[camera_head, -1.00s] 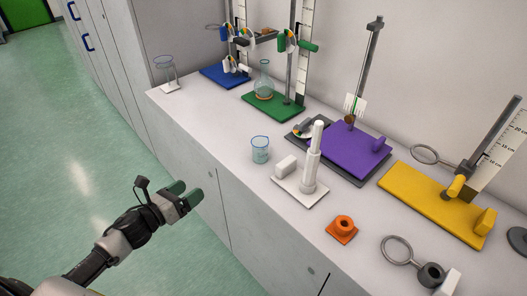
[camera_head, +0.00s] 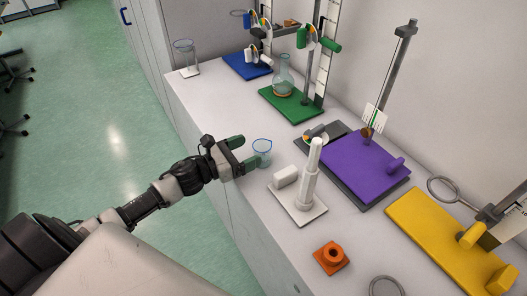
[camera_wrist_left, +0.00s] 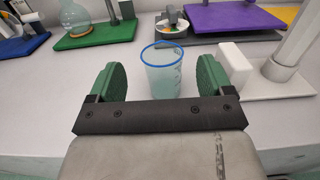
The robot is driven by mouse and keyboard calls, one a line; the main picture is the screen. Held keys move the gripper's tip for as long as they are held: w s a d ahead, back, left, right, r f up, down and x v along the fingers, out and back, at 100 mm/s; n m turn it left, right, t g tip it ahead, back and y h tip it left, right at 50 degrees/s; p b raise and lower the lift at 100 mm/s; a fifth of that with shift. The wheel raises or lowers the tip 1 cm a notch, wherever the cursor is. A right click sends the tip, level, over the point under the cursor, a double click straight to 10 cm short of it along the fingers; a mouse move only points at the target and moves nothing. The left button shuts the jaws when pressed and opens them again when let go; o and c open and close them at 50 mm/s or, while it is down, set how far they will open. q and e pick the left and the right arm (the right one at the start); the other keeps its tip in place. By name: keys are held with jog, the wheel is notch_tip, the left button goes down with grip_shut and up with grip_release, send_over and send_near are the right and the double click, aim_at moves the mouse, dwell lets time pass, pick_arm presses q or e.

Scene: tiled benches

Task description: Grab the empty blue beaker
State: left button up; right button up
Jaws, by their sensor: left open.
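A small clear beaker with a blue rim (camera_head: 262,153) stands upright on the bench near its front edge. No contents can be made out in it. My left gripper (camera_head: 245,154) is open and empty, just left of the beaker and pointing at it. In the left wrist view, the beaker (camera_wrist_left: 163,75) appears centred in the gap between the two green fingers (camera_wrist_left: 160,78), with clear space on both sides. It seems at or just beyond the fingertips. My right gripper is not in view.
A white stand (camera_head: 299,205) with a block and upright post is close right of the beaker. Behind are a green stand with a flask (camera_head: 283,78) and a purple stand (camera_head: 362,168). Another blue-rimmed glass vessel (camera_head: 184,50) stands at the far end. Bench left of the beaker is clear.

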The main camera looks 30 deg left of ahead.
aim_at(269, 145)
pick_arm(q)
jog(key=shift+w+d, duration=0.2)
jog(key=shift+w, duration=0.2)
jog(key=x, duration=0.1)
jog(key=p+x, duration=0.1)
jog(key=x, duration=0.1)
jog(key=p+x, duration=0.1)
jog(key=x, duration=0.1)
jog(key=shift+d+f, duration=0.1)
jog(key=shift+f, duration=0.25)
jog(key=shift+w+d+f, duration=0.15)
jog(key=shift+w, duration=0.05)
jog(key=shift+s, duration=0.1)
jog(key=shift+c, duration=0.5)
jog(key=c, duration=0.9)
